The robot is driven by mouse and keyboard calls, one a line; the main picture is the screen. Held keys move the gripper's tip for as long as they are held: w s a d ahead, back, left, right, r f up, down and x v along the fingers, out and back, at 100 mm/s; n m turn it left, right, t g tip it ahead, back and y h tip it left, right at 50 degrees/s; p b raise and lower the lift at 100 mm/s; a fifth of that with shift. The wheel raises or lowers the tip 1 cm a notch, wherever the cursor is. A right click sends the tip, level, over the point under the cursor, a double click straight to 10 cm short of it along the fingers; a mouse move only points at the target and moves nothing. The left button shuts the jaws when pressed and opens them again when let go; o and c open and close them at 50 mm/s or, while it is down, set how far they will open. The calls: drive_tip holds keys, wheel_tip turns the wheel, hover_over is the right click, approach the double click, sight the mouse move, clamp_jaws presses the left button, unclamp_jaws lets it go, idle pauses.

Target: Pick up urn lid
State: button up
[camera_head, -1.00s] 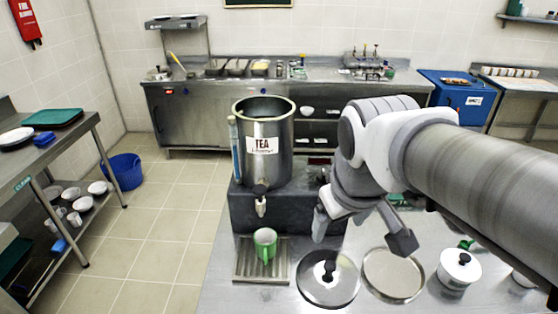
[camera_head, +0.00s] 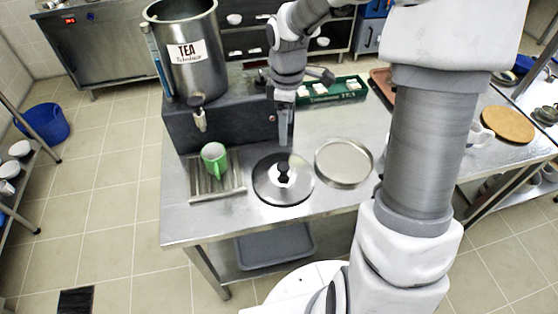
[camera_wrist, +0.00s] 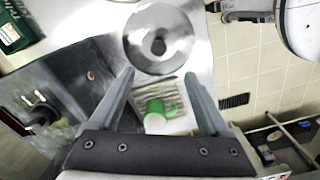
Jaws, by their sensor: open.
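The urn lid (camera_head: 283,179) is a round steel disc with a black knob, lying flat on the steel table in front of the urn's dark stand. It also shows in the wrist view (camera_wrist: 160,38), beyond my fingertips. The tea urn (camera_head: 187,50) stands open-topped on the stand, with its "TEA" label facing forward. My gripper (camera_head: 285,128) is above the table behind the lid, apart from it. In the wrist view my gripper (camera_wrist: 160,82) has its two fingers wide apart, with nothing held between them.
A green tray of packets (camera_head: 334,92) and a wooden round board (camera_head: 507,124) are farther back and right.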

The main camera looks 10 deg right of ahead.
approach(283, 166)
drive_tip(key=f, duration=0.5)
drive_tip(key=shift+s+d, duration=0.2)
drive_tip(key=shift+w+a+f, duration=0.1)
drive_tip(key=shift+w+f, duration=0.05)
drive_tip(key=shift+f, duration=1.2)
drive_tip(key=shift+w+a+f, duration=0.1)
drive_tip(key=shift+f, duration=1.25)
clamp_jaws()
